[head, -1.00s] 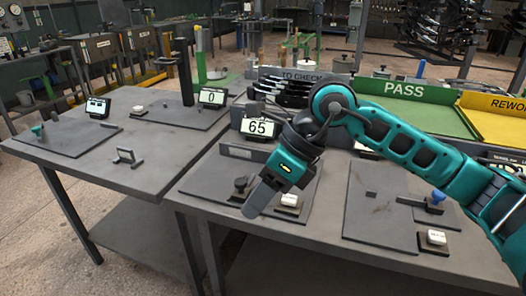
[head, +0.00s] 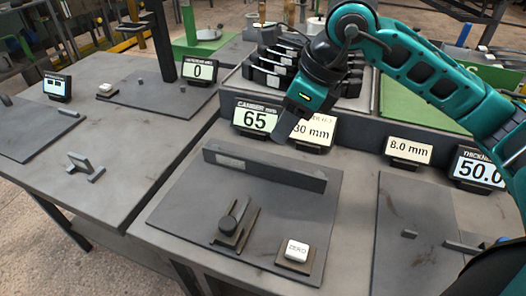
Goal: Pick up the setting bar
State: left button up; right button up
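No part carries a readable "setting bar" label. The likeliest one is a long dark grey bar (head: 265,168), with a pale label at its left end, standing on edge along the back of the dark plate (head: 185,215) on the near table. My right gripper (head: 285,127) hangs above and behind this bar, in front of the displays, apart from it. Its fingers overlap in this view, so its opening is unclear; I see nothing held. My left gripper is out of view.
The plate also bears a knob fixture (head: 230,222) and a ZERO button (head: 297,251). A "65" display (head: 256,118) and an "8.0 mm" display (head: 409,150) stand behind. A small bracket (head: 84,165) rests on the left table. A tray of dark parts (head: 285,65) is farther back.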

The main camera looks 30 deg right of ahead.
aim_at(263, 162)
jog(key=x, duration=0.7)
jog(key=shift+w+f, duration=0.2)
jog(key=shift+f, duration=0.05)
jog(key=shift+x, duration=2.7)
jog(key=shift+s+d+f, duration=0.1)
jog(key=shift+s+d, duration=0.1)
jog(key=shift+c, duration=0.3)
grip_shut()
jog(key=shift+w+r, duration=0.1)
jog(key=shift+r, duration=0.1)
